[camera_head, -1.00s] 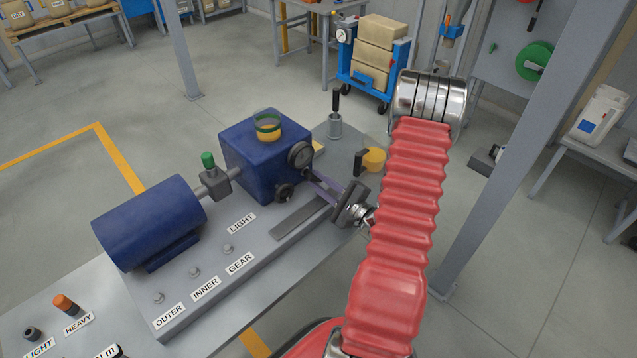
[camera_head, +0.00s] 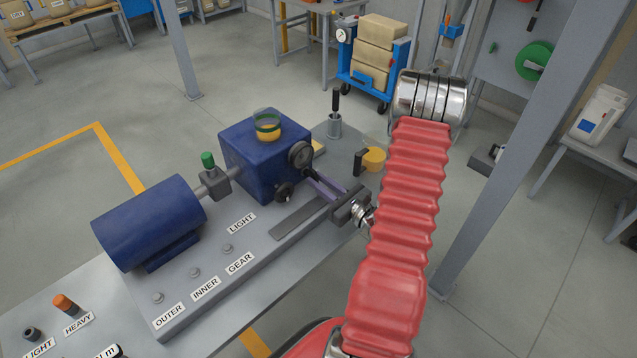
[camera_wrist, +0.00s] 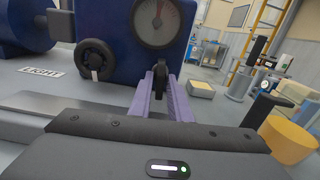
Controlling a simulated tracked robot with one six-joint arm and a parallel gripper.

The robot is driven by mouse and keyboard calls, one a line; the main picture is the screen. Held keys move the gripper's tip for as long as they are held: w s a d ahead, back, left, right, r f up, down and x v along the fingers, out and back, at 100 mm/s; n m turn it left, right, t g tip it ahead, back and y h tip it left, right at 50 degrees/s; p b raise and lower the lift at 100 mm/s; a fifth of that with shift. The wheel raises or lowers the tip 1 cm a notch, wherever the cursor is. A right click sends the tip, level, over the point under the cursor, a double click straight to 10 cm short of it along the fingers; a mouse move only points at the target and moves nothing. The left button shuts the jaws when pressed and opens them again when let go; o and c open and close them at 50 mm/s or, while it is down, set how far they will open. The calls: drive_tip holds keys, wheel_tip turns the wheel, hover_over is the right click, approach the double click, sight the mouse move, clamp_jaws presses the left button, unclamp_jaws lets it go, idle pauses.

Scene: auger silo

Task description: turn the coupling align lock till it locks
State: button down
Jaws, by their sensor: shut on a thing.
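My gripper (camera_wrist: 160,101) is shut on a small dark upright piece (camera_wrist: 160,72) at the face of the blue gear housing (camera_wrist: 118,22). This piece looks to be the coupling align lock, but its marking is not readable. The purple fingers press it from both sides, below a round dial (camera_wrist: 157,18) with a red needle. In the head view my gripper (camera_head: 313,180) reaches to the housing (camera_head: 255,150) from the right, and the held piece is too small to make out there.
A black handwheel (camera_wrist: 97,60) with a pale mark sits left of the fingers. The blue motor (camera_head: 150,222) stands left of the housing. A yellow round piece (camera_head: 374,159) and a dark-handled post (camera_head: 335,120) stand on the bench behind my gripper.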

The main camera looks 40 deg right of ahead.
drive_tip(key=shift+f+m, duration=0.15)
drive_tip(key=shift+m, duration=0.25)
drive_tip(key=c, duration=1.8)
unclamp_jaws()
drive_tip(key=shift+c, duration=0.2)
drive_tip(key=shift+s, duration=0.1)
drive_tip(key=shift+s+d, duration=0.2)
drive_tip(key=shift+s, duration=6.65)
